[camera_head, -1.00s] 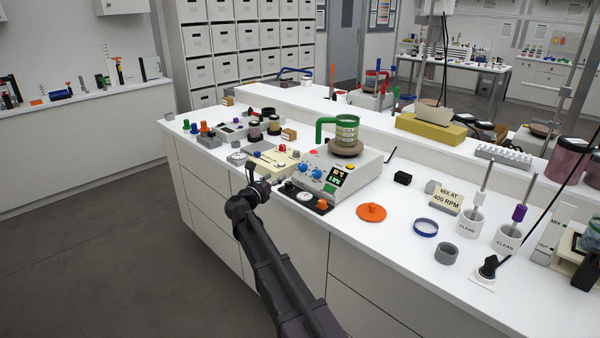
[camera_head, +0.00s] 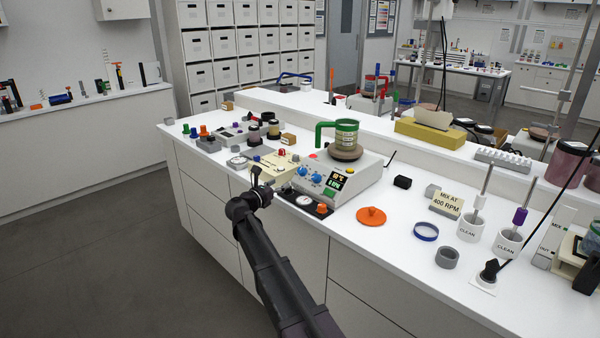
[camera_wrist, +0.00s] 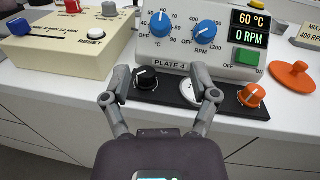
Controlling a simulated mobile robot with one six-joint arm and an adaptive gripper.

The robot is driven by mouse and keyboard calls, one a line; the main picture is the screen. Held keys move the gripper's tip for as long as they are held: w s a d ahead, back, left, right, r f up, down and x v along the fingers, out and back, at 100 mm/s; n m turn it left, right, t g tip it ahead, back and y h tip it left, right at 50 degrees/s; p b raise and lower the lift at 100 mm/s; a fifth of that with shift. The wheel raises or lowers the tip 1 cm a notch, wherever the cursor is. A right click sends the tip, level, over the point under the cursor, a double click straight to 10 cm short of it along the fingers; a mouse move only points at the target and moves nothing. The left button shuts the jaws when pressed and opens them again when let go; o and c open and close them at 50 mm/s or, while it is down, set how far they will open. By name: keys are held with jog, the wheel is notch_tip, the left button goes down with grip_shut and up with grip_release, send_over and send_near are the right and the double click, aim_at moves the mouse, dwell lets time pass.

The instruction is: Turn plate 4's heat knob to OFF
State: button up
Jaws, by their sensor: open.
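Plate 4 (camera_head: 340,185) is a white hotplate on the bench; its label (camera_wrist: 170,65) shows in the wrist view. The display (camera_wrist: 248,27) reads 60 °C and 0 RPM. My gripper (camera_wrist: 163,84) is open and empty, in front of the panel and apart from the heat knob. In the head view my gripper (camera_head: 256,177) is left of plate 4.
A black strip before plate 4 carries a black knob (camera_wrist: 146,78), a white dial (camera_wrist: 194,93) and an orange knob (camera_wrist: 251,95). A cream box (camera_wrist: 75,45) with a RESET button stands left. A green-handled vessel (camera_head: 346,136) stands on plate 4. An orange lid (camera_head: 371,216) lies right.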

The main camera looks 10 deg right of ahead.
aim_at(300, 171)
jog(key=x, duration=1.1)
jog(key=shift+w+d, duration=0.25)
jog(key=shift+d, duration=0.05)
grip_shut()
